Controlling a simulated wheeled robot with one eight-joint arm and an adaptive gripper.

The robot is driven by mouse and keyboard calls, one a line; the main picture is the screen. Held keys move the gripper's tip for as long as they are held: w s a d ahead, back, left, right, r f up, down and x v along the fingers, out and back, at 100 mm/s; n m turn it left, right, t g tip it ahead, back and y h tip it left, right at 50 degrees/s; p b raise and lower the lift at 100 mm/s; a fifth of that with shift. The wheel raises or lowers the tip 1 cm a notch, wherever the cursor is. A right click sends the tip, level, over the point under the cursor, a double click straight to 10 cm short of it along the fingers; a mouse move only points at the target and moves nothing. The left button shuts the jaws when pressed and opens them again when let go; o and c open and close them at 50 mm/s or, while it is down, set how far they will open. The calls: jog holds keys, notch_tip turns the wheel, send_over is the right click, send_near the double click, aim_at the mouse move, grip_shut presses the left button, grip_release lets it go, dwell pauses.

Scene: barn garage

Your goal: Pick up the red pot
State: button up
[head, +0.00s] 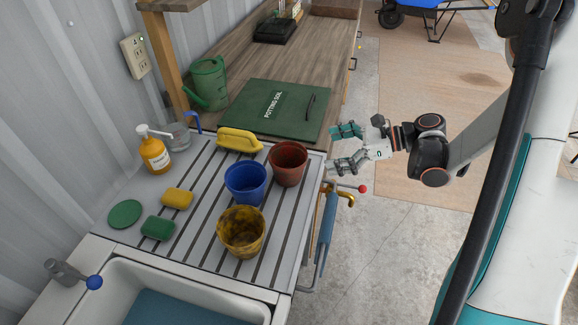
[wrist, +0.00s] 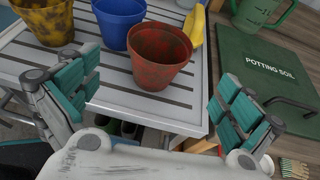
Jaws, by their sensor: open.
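The red pot (head: 288,164) stands upright on the slatted draining board, near its right edge, with dark stains on its side. It also shows in the wrist view (wrist: 158,60), ahead of my gripper and between its fingers in the picture. My gripper (head: 347,147) is open and empty, to the right of the board and apart from the pot. In the wrist view its teal-padded fingers (wrist: 155,105) are spread wide. The blue pot (head: 246,184) stands close to the left of the red pot. A dirty yellow pot (head: 241,232) stands nearer the sink.
A yellow brush-like object (head: 239,140) lies behind the pots. A green potting soil box lid (head: 275,108) and a green watering can (head: 208,84) are beyond. Sponges, a soap bottle (head: 154,150) and the sink (head: 180,295) are left and front. Tools hang at the board's right edge.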

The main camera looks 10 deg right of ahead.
jog(key=b, duration=0.2)
send_near(273, 160)
jog(key=shift+b+x, duration=0.95)
jog(key=shift+x, duration=1.65)
jog(key=shift+s+a+r, duration=0.1)
jog(key=shift+r, duration=0.05)
jog(key=shift+c, duration=0.6)
jog(key=c, duration=0.4)
